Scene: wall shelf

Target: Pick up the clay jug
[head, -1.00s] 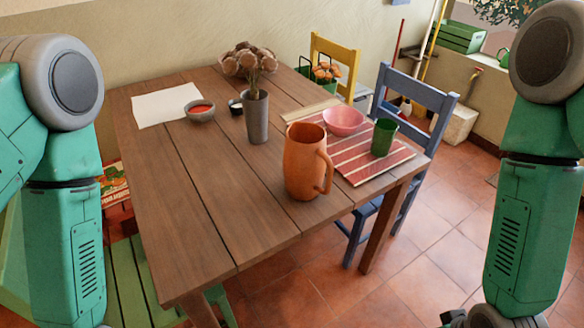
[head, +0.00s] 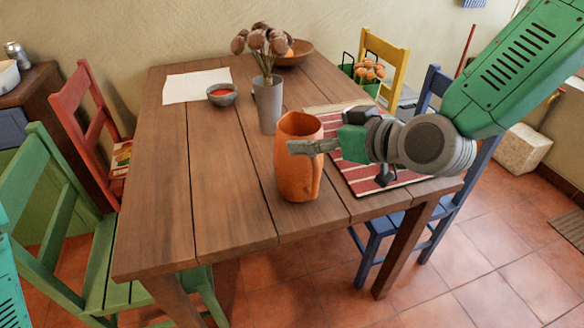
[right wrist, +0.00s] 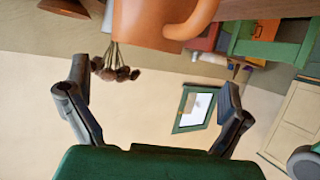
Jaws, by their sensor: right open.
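The orange clay jug (head: 297,170) stands upright near the front edge of the wooden table. My right gripper (head: 305,147) reaches in from the right, and its fingers overlap the jug's upper body in the head view. In the right wrist view, the fingers (right wrist: 155,78) are wide apart with nothing between them. The jug (right wrist: 150,22) shows there at the top edge, beyond the fingertips, with its handle to the right. I cannot tell whether the gripper touches the jug. My left gripper is out of view.
A grey vase (head: 267,105) with dried flowers stands close behind the jug. A striped mat (head: 352,180) lies to its right, partly under my arm. A small bowl (head: 222,95) and white paper (head: 197,86) lie farther back. The table's left side is bare.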

